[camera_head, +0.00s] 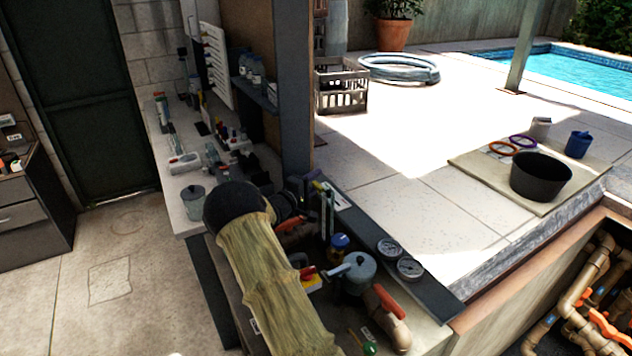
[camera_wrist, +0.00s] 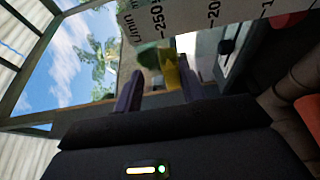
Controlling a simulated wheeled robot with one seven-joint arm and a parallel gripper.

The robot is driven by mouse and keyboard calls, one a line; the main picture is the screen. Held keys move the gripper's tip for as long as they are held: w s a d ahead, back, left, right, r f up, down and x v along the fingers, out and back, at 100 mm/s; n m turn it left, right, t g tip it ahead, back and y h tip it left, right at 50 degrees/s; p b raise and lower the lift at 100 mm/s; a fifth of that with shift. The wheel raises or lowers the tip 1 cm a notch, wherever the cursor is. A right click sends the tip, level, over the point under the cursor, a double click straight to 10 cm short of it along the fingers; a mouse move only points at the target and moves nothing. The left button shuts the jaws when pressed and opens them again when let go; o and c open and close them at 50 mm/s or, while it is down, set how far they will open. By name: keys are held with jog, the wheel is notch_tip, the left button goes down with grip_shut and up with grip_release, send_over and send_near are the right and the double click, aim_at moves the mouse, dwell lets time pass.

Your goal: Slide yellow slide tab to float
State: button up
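In the wrist view, a yellow tab (camera_wrist: 169,68) shows between the two dark fingers of my gripper (camera_wrist: 160,84). The fingers stand apart, and a gap shows on the left side of the tab. I cannot tell whether the right finger touches it. A dark green piece (camera_wrist: 148,58) is beside the tab. In the head view my gripper (camera_head: 312,188) is beside a slim upright greenish gauge (camera_head: 328,212) near the post. The tab is not clear there.
Round pressure gauges (camera_head: 389,248) are on the dark ledge, right of my gripper. A grey-lidded pot (camera_head: 357,268), a blue-capped jar (camera_head: 339,243) and red-handled pipes (camera_head: 392,305) crowd the counter. A dark post (camera_head: 294,90) rises close behind my gripper. A black bucket (camera_head: 541,178) stands outside.

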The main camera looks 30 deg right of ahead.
jog(key=p+v, duration=0.5)
jog(key=v, duration=1.4)
jog(key=shift+a+p, duration=0.15)
jog(key=shift+p, duration=0.2)
dwell(1.3)
jog(key=shift+s+r+p, duration=0.1)
jog(key=shift+s+p, duration=0.05)
jog(key=shift+p, duration=0.15)
dwell(0.4)
